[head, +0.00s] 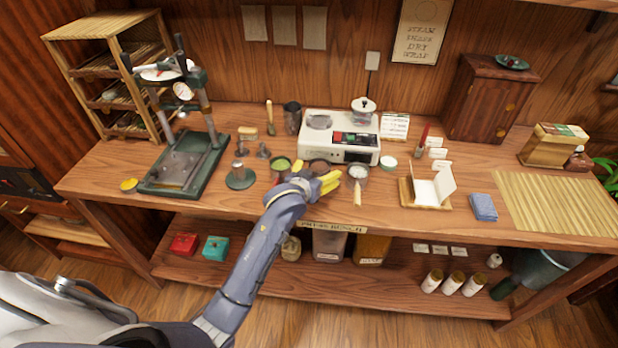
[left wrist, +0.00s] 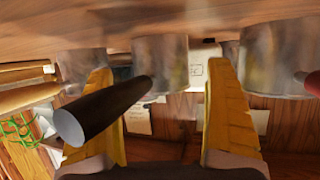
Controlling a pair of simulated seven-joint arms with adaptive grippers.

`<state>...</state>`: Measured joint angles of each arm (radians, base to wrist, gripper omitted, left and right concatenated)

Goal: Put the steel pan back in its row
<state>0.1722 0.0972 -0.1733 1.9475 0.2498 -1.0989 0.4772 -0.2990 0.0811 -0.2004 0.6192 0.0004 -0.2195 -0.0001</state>
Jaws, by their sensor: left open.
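Steel pans stand in a row at the front of the bench. The left one (head: 281,164) holds something green, and the right one (head: 358,172) has a pale wooden handle. The middle pan (head: 319,164) is partly hidden behind my left gripper (head: 316,175), which is open at the bench's front edge. In the left wrist view, which is upside down, the middle pan (left wrist: 160,55) has a black handle (left wrist: 105,108) pointing toward the camera. The handle lies between the spread yellow fingers (left wrist: 157,75), nearer the left one; I cannot tell whether they touch. My right gripper is out of view.
A dark green press (head: 185,160) and a small round stand (head: 240,175) are to the left. A paper holder (head: 425,192), blue cloth stack (head: 483,207) and slatted mat (head: 555,205) lie to the right.

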